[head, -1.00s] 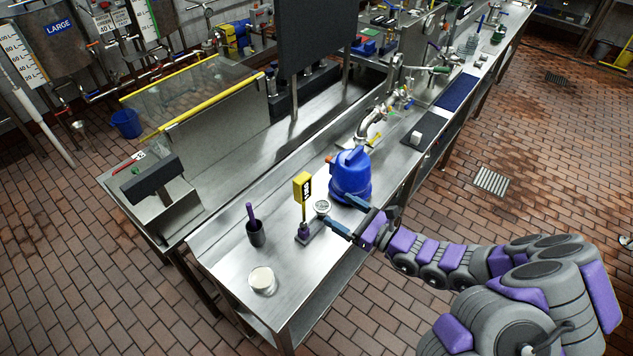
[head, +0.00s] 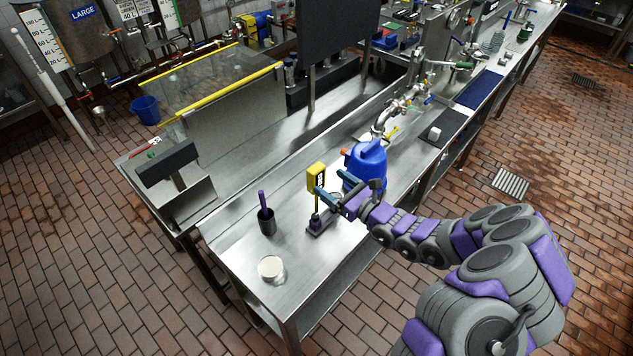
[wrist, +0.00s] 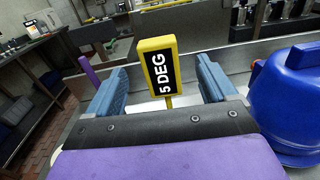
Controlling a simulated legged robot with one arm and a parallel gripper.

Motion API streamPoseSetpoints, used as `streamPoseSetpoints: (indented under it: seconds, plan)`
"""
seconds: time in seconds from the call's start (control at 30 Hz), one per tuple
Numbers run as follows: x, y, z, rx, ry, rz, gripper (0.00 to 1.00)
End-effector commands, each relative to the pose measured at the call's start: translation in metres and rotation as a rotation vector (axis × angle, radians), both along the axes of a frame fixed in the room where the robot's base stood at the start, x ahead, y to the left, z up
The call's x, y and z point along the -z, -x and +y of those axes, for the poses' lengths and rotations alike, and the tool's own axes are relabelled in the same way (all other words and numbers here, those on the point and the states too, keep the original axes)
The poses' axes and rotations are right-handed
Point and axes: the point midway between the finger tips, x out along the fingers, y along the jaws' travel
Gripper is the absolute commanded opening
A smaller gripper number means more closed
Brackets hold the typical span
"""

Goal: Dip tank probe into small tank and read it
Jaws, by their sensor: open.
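A yellow probe (head: 316,179) stands upright in a small dark stand on the steel bench. In the wrist view the probe's head (wrist: 159,75) has a black display that reads "5 DEG", and it lies between the two blue fingers. My gripper (head: 327,191) is open around the probe's head, with a gap on each side. The probe's lower part is hidden by my gripper in the wrist view. A large tank marked "LARGE" (head: 60,42) stands at the back left. I cannot make out which vessel is the small tank.
A blue jug (head: 366,168) stands close to the right of my gripper. A dark cup with a purple-handled tool (head: 266,220) and a round pale-lidded container (head: 271,268) stand to the left on the bench. A dark panel (head: 325,45) rises behind.

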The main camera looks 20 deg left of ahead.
Motion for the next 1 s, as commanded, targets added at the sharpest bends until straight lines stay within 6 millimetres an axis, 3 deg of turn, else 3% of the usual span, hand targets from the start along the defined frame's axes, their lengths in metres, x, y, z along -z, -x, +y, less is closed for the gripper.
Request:
streamPoseSetpoints:
  seconds: [0.3, 0.63, 0.93, 1.0]
  plan:
    - [0.002, -0.009, 0.02, 0.0, 0.002, -0.004, 0.85]
    - [0.006, -0.026, 0.059, -0.001, 0.0, -0.005, 0.85]
    - [0.004, -0.029, 0.06, 0.001, -0.002, -0.003, 0.85]
    - [0.004, -0.029, 0.06, 0.001, -0.002, -0.003, 0.78]
